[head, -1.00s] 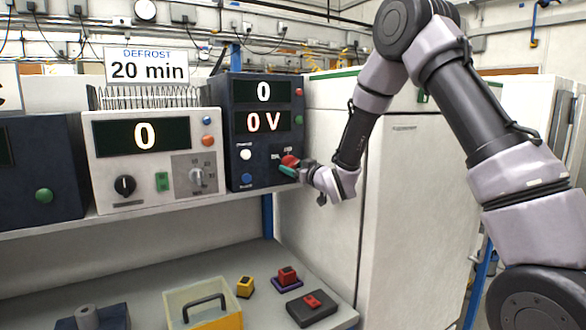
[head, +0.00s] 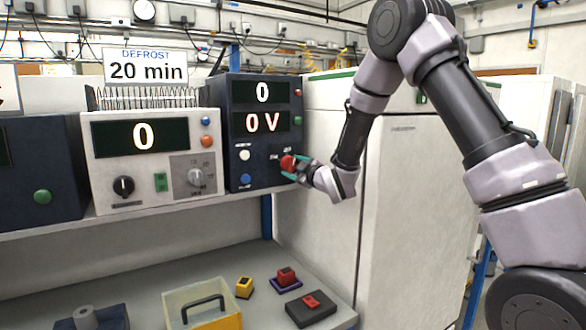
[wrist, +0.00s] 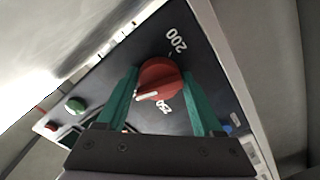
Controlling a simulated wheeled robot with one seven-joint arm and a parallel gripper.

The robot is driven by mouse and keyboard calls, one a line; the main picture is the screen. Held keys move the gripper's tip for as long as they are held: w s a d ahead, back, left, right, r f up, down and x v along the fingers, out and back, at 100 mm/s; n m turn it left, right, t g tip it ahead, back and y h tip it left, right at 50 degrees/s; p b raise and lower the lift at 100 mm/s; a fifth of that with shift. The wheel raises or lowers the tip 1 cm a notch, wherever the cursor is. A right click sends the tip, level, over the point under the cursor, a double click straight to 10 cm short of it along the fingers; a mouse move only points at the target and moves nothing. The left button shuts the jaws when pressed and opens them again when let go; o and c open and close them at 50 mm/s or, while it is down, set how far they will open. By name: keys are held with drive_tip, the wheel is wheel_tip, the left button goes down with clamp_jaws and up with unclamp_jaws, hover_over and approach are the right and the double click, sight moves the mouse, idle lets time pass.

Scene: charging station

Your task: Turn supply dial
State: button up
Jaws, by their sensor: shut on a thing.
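The supply dial is a red knob (head: 288,163) low on the right of the dark supply unit (head: 236,131), whose displays read "0" and "0 V". In the wrist view the red dial (wrist: 161,80) has a white pointer mark toward its lower left. The labels "200" and "250" are printed on the panel beside it. My gripper (head: 291,167) is at the dial, and its green fingers (wrist: 160,88) are shut on it, one on each side.
A white unit (head: 155,168) with knobs and a "0" display stands left of the supply unit on the shelf. A tall white cabinet (head: 415,220) is close on the right. Below, the bench holds a clear bin (head: 195,290) and small red and yellow parts.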

idle(0.5)
drive_tip(key=o, duration=1.4)
drive_tip(key=shift+c, duration=0.2)
drive_tip(key=v, duration=1)
drive_tip(key=shift+s+d, duration=0.25)
drive_tip(key=shift+s, duration=0.1)
